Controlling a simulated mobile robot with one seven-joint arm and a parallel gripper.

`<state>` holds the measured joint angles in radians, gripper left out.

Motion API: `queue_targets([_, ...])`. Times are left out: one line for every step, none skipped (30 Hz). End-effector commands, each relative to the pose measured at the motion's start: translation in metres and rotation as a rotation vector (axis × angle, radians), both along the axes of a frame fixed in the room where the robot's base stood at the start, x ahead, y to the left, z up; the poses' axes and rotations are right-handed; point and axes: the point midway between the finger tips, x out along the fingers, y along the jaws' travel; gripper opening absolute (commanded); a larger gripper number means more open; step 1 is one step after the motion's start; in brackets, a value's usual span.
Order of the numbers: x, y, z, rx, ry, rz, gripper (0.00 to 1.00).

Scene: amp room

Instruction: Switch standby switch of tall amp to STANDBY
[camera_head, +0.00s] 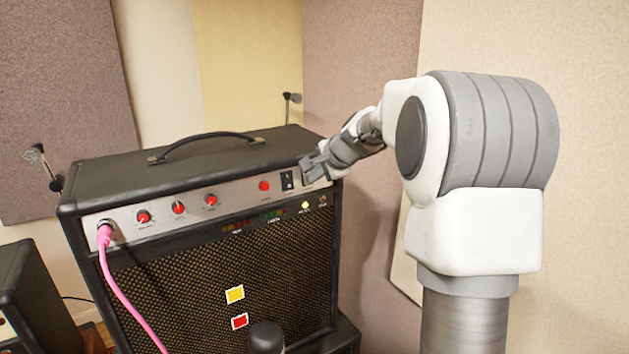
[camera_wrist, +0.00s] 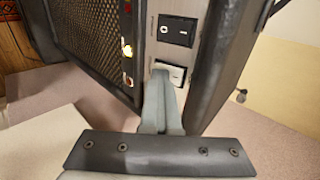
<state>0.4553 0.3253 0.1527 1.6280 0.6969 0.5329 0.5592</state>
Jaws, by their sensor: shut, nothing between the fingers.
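The tall amp (camera_head: 190,290), black with a silver control panel, stands left of my arm in the head view. A black rocker switch (camera_head: 287,180) sits toward the panel's right end. It also shows at the top of the wrist view (camera_wrist: 175,30). Beside it a pale rocker switch (camera_wrist: 172,72) is partly hidden behind my fingertips. My gripper (camera_head: 308,172) is at the right end of the panel. In the wrist view my gripper (camera_wrist: 161,76) is shut and empty, its tips overlapping the pale switch; I cannot tell if they touch. The pale switch's position and any label are unclear.
A pink cable (camera_head: 118,285) is plugged in at the panel's left end, beyond several red knobs. A carry handle (camera_head: 205,145) rises from the amp's top. Another black cabinet (camera_head: 28,295) stands at lower left. Padded wall panels (camera_head: 365,90) are close behind and to the right.

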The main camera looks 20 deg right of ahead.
Motion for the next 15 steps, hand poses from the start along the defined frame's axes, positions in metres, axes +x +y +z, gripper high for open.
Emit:
queue_targets([0.0008,0.0025,-0.0057,0.004,0.008,0.003,0.0])
queue_targets([0.0009,0.0025,-0.0059,0.004,0.008,0.003,0.0])
queue_targets([0.0009,0.0026,-0.006,0.004,0.008,0.003,0.0])
queue_targets([0.0009,0.0027,-0.0062,0.004,0.008,0.003,0.0])
queue_targets([0.0009,0.0027,-0.0063,0.004,0.008,0.003,0.0])
queue_targets([0.0009,0.0028,-0.0064,0.004,0.009,0.004,0.0])
queue_targets([0.0009,0.0029,-0.0064,0.004,0.009,0.004,0.0])
queue_targets([0.0008,0.0029,-0.0065,0.004,0.009,0.004,0.0])
queue_targets([0.0009,0.003,-0.0066,0.004,0.009,0.004,0.0])
queue_targets([0.0008,0.0031,-0.0066,0.004,0.009,0.004,0.0])
queue_targets([0.0008,0.0031,-0.0066,0.004,0.009,0.004,0.0])
queue_targets([0.0008,0.0032,-0.0067,0.004,0.009,0.004,0.0])
queue_targets([0.0007,0.0032,-0.0098,0.005,0.006,0.004,0.0])
queue_targets([0.0006,0.0031,-0.0103,0.005,0.004,0.004,0.0])
queue_targets([0.0005,0.0033,-0.0115,0.007,-0.002,0.004,0.0])
